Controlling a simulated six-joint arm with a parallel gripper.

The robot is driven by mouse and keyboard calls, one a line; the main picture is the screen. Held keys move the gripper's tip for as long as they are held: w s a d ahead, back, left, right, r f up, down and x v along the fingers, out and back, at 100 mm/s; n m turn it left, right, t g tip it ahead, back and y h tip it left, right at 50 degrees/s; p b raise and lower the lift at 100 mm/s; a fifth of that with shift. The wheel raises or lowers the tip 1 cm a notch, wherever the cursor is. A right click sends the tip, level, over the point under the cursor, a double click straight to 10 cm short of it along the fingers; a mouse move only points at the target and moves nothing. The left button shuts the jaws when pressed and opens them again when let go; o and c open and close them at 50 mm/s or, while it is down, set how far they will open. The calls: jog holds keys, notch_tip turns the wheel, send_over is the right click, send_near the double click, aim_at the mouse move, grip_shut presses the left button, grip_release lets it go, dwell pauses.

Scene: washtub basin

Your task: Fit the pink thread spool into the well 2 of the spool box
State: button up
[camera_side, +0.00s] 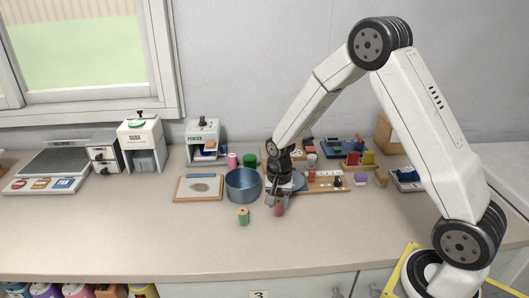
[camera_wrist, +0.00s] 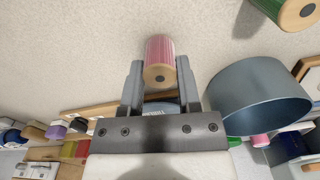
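The pink thread spool (camera_side: 278,209) is at the front of the counter, just below my gripper (camera_side: 276,197). In the wrist view it (camera_wrist: 160,51) shows its wooden end towards the camera and lies between the tips of my gripper (camera_wrist: 159,68). The two fingers flank the spool closely; whether both press on it cannot be told. Whether the spool touches the counter is also unclear. I cannot make out for certain which thing is the spool box, and no well number is readable.
A blue-grey tub (camera_side: 243,186) stands left of my gripper, also close at right in the wrist view (camera_wrist: 258,97). A green spool (camera_side: 243,217) stands in front of it. A wooden board (camera_side: 325,184) with small items lies at right.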

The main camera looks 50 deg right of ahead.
aim_at(278, 201)
grip_shut()
jog(key=shift+r, duration=0.2)
jog(key=shift+r, duration=1.45)
jog(key=s+a+r, duration=0.1)
jog(key=s+r, duration=0.8)
jog(key=s, duration=0.5)
jog(key=shift+a+r, duration=0.35)
